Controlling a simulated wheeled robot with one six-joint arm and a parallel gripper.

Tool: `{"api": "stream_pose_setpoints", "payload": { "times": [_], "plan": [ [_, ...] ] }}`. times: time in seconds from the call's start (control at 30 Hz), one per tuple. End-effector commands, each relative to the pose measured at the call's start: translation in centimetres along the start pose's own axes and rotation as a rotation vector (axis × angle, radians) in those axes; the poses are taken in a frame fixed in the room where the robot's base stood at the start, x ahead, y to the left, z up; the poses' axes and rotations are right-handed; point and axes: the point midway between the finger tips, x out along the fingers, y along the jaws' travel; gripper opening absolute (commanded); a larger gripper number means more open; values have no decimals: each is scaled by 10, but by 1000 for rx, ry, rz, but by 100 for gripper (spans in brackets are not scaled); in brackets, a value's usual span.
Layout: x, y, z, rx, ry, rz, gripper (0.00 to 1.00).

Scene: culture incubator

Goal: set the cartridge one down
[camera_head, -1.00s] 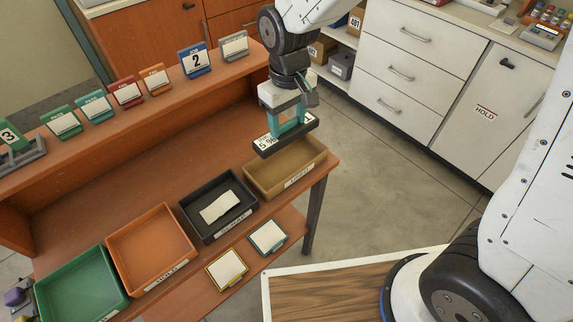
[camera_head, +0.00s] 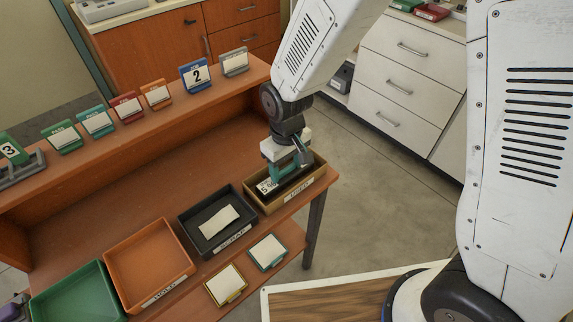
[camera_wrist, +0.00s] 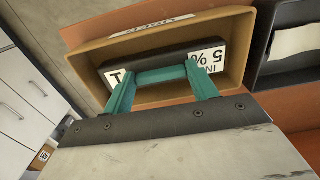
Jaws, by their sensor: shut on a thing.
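The cartridge is a dark, flat block with white, black-lettered label faces; it shows in the head view (camera_head: 267,187) and in the wrist view (camera_wrist: 150,59). My gripper (camera_head: 289,176) points down over the tan tray (camera_head: 310,186) at the right end of the bench. In the wrist view, my gripper (camera_wrist: 161,76) has teal fingers closed at the cartridge, with a teal bar across between them. The cartridge is inside the outline of the tan tray (camera_wrist: 243,38), low between its walls. Whether its underside touches the tray floor is hidden.
A black tray (camera_head: 240,238) with a pale paper stands left of the tan tray, then an orange tray (camera_head: 150,262) and a green tray (camera_head: 78,297). Several coloured card stands, including a blue one (camera_head: 195,75), line the raised shelf. Two small framed cards lie in front.

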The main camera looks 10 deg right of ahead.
Motion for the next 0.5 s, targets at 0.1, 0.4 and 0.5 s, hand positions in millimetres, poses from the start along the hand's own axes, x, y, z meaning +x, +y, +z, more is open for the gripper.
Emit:
{"api": "stream_pose_setpoints", "payload": {
  "times": [0.1, 0.4, 0.5],
  "plan": [
    [2, 0, 0, 0, 0, 0, 25],
    [2, 0, 0, 0, 0, 0, 80],
    [1, 0, 0, 0, 0, 0, 80]
  ]
}}
